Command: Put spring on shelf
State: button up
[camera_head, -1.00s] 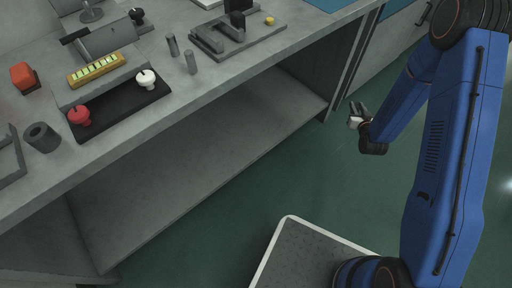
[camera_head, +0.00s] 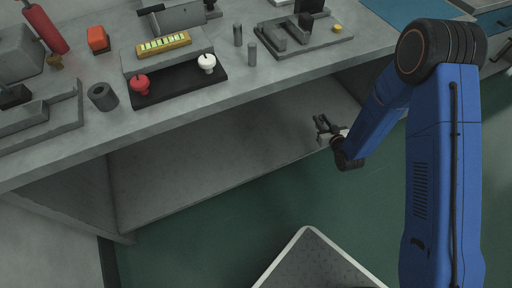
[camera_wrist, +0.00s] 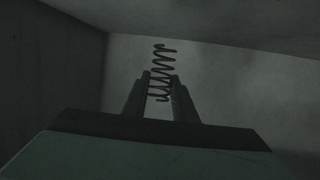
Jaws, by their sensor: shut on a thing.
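The spring (camera_wrist: 163,62) is a dark coil and stands upright between the two fingers in the wrist view. My gripper (camera_wrist: 159,90) is shut on its lower part, and its upper coils stick out above the fingertips. In the head view my gripper (camera_head: 322,124) is at the front edge of the shelf (camera_head: 210,168), under the worktop near its right end. The spring is too small and dark to make out in the head view. The visible part of the shelf is bare.
The worktop (camera_head: 185,112) overhangs the shelf. A side panel (camera_head: 65,195) closes the shelf's left end.

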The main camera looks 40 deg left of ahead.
jog(key=shift+s+a, duration=0.2)
jog(key=shift+f, duration=5.05)
jog(key=o, duration=1)
jog(key=shift+f, duration=0.1)
jog(key=shift+s+d+r, duration=0.1)
jog(key=shift+d+r, duration=0.1)
jog(key=shift+d, duration=0.05)
jog(key=v, duration=1.1)
jog(key=shift+s+d+r, duration=0.1)
jog(key=shift+d, duration=0.1)
